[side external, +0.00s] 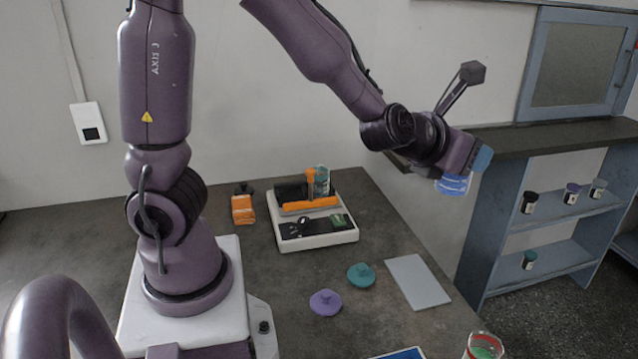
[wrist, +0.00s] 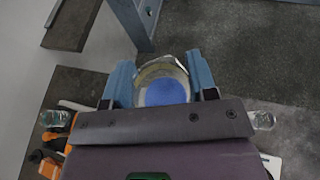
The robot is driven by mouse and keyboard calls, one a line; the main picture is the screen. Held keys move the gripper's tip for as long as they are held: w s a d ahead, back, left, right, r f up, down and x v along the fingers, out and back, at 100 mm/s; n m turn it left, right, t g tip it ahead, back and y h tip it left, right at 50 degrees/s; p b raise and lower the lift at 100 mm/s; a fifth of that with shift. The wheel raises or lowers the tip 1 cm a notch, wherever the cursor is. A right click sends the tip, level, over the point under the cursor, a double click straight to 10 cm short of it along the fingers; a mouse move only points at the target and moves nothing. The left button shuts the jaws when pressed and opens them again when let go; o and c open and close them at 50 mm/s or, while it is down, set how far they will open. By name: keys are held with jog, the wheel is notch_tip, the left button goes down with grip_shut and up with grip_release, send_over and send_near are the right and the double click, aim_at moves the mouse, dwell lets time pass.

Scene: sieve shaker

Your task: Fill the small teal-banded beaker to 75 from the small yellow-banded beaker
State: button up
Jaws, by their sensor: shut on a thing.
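My gripper (side external: 468,172) is high at the right in the side external view, beyond the table's right edge. Its blue fingers are shut on a clear beaker (side external: 453,185) with blue contents. In the wrist view the held beaker (wrist: 163,70) is between the two fingers (wrist: 162,80), and its round mouth shows blue inside. Its rim looks yellowish there, but its band colour is not clear. I cannot make out a teal-banded beaker. A glass vessel with green contents and a red rim (side external: 484,347) is cut off at the bottom right.
A white device with an orange bar (side external: 312,203) stands on the table, with a glass (side external: 321,180) behind it. Orange item (side external: 243,209), purple lid (side external: 325,302), teal lid (side external: 361,275) and grey plate (side external: 418,281) lie around. A blue shelf (side external: 500,228) with small jars stands right.

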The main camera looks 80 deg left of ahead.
jog(key=shift+r, duration=0.15)
jog(key=shift+r, duration=2.4)
jog(key=s+a+n+g+y, duration=0.2)
jog(key=a+n+y, duration=0.2)
jog(key=a, duration=0.5)
jog(key=s+a+n+g+y, duration=0.2)
jog(key=a+n+g+y, duration=0.15)
jog(key=a, duration=0.55)
jog(key=s+a+n+g+y, duration=0.2)
jog(key=s+a+n+g, duration=0.95)
jog(key=s+a, duration=0.55)
notch_tip(320, 180, down, 19)
jog(key=m, duration=0.1)
jog(key=shift+s+d+f, duration=0.15)
jog(key=shift+s+d, duration=0.05)
jog(key=shift+d, duration=0.15)
jog(key=shift+h, duration=0.25)
